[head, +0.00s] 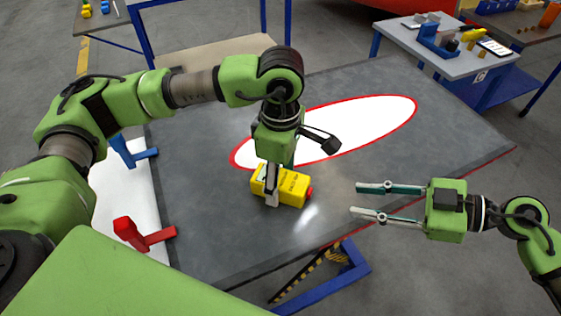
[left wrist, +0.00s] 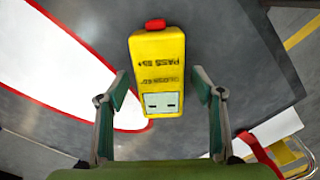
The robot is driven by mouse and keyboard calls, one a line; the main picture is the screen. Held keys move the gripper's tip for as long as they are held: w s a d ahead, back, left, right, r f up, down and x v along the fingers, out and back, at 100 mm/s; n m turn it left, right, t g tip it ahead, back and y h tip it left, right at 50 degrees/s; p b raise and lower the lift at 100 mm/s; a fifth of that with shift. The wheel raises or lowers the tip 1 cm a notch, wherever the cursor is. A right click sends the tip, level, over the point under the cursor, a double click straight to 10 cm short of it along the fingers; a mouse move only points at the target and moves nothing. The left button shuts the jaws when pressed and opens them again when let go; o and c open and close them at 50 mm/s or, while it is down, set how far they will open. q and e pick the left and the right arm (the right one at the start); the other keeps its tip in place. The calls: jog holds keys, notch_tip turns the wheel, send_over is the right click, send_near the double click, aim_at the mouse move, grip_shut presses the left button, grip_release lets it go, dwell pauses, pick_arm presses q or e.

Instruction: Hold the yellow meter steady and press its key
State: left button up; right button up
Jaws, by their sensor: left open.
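The yellow meter (head: 292,189) lies on the dark table, its red key (head: 310,192) at its right end in the head view. In the left wrist view the meter (left wrist: 157,75) shows upside-down lettering, a pale display panel and the red key (left wrist: 155,24) at its far end. My left gripper (head: 272,194) is open, pointing down over the display end, with one finger on each side of the meter. Gaps show between both fingers and the meter in the left wrist view. My right gripper (head: 372,203) is open and empty, off the table's right edge.
A white oval with a red border (head: 370,118) is on the dark tabletop (head: 215,240). A red clamp-like piece (head: 140,235) and a blue one (head: 130,152) are at the left. A side table (head: 450,68) with tools stands at the back right.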

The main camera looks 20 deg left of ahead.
pick_arm(q)
jog(key=shift+f, duration=0.65)
jog(key=c, duration=1.5)
pick_arm(e)
jog(key=shift+f, duration=0.1)
jog(key=shift+c, duration=0.4)
grip_shut()
pick_arm(q)
jog(key=shift+f, duration=0.1)
pick_arm(e)
jog(key=shift+a, duration=0.1)
